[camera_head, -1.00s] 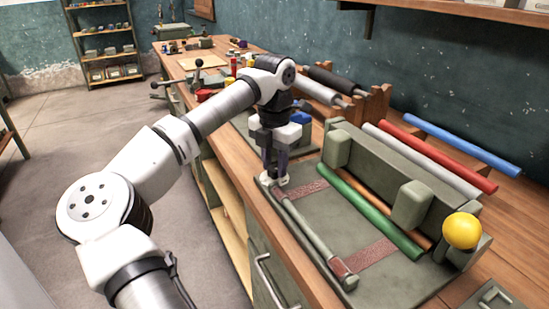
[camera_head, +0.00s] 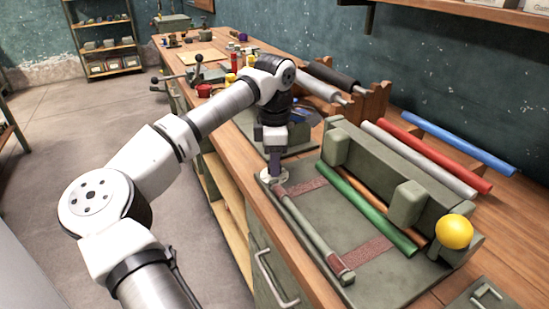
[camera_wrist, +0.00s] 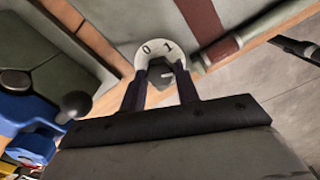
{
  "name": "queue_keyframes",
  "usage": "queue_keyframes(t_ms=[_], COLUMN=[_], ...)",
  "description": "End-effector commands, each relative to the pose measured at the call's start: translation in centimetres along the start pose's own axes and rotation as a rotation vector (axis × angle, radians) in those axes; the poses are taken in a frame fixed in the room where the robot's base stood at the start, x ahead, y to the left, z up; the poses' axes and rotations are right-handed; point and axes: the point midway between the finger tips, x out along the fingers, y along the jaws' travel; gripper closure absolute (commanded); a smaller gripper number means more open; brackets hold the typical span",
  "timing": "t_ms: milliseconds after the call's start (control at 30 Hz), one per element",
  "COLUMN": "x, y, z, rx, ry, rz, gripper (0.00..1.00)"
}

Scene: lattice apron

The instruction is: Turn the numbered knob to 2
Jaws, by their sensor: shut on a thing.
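The numbered knob is at the near left corner of the green-grey bench plate (camera_head: 320,240). Its white round dial (camera_head: 268,178) shows under my gripper (camera_head: 276,172). In the wrist view the dial (camera_wrist: 150,48) carries a 0 and a 1, with part of another mark at the lower right. The rest of its face is hidden. The dark grip of the knob (camera_wrist: 164,74) stands in the middle of the dial. My gripper (camera_wrist: 161,77) points down with its two dark fingers on either side of the grip, shut on it.
A grey bar (camera_head: 310,232) runs along the plate's near edge from beside the dial. A green rod (camera_head: 368,210) lies farther in, before a grey-green block. A yellow ball (camera_head: 454,231) is at the right. Blue parts (camera_wrist: 30,120) lie left in the wrist view.

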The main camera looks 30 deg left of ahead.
Motion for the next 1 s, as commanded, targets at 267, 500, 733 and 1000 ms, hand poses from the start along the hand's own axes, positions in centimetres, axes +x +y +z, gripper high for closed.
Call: queue_keyframes(t_ms=[267,500,733,1000], x=[0.02,0.03,0.04,0.02], y=[-0.01,-0.01,-0.01,-0.01], z=[0.00,-0.01,-0.01,-0.01], rx=[0.079,0.094,0.092,0.092], ry=[0.000,0.000,0.000,0.000], rz=[-0.001,-0.001,-0.001,-0.001], gripper=[0.92,0.92,0.92,0.47])
